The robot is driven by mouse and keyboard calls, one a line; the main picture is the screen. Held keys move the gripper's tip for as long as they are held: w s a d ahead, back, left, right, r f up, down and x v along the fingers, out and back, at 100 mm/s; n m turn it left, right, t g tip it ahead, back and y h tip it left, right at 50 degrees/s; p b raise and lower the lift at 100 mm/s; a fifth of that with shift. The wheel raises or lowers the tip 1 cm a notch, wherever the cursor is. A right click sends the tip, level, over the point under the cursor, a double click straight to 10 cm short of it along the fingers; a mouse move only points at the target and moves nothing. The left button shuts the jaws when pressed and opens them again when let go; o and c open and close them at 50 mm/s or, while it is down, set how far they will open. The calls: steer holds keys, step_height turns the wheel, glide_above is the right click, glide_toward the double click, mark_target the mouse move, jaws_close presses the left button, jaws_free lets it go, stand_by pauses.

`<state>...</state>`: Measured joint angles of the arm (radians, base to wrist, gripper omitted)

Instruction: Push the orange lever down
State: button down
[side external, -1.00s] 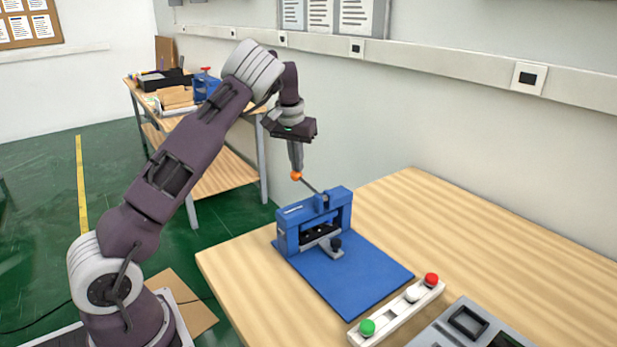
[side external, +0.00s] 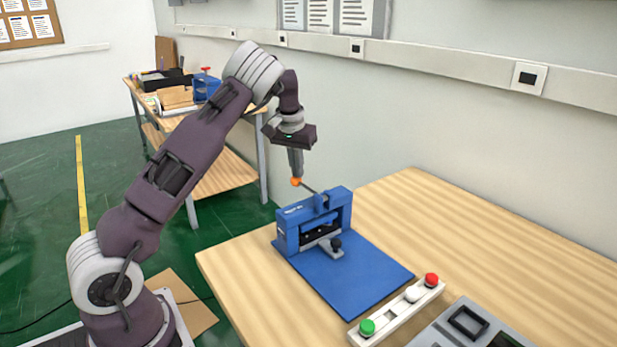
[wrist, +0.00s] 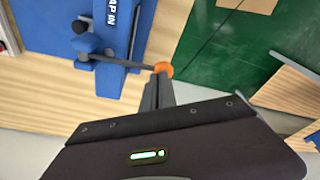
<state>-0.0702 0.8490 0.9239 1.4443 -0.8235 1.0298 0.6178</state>
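The orange lever is a thin dark rod (side external: 309,188) with an orange ball knob (side external: 295,182) at its end. It sticks out to the left of the blue press (side external: 290,228) and slopes upward toward the knob. In the wrist view the orange knob (wrist: 164,68) shows just past the fingertips. My gripper (side external: 296,174) points down with its fingers together, directly above the knob and seemingly touching it. The fingers also show together in the wrist view (wrist: 158,82). The exact contact is too small to make out.
The press stands on a blue base plate (side external: 350,280) on a wooden table (side external: 480,230). A white strip (side external: 392,318) with green, white and red buttons lies in front, beside a grey device (side external: 465,325). Free table lies right of the press. A second bench (side external: 225,172) stands behind.

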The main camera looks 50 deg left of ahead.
steer(key=w+a+v, duration=0.1)
steer(key=w+v, duration=0.1)
steer(key=v, duration=0.9)
steer(key=shift+r, duration=0.25)
steer(key=s+d+r+m+t+h, duration=0.1)
steer(key=s+d+r, duration=0.3)
steer(key=s+d, duration=0.5)
steer(key=s+d+r+m+t+h, duration=0.15)
steer(key=s+d+r, duration=0.25)
steer(key=s+d, duration=0.5)
steer(key=s+d+f+m+t+y, duration=0.1)
steer(key=s+d+f+m, duration=0.2)
steer(key=s+d+f, duration=0.3)
steer(key=s+d, duration=0.4)
steer(key=s, duration=0.4)
steer(key=shift+d+f, duration=0.4)
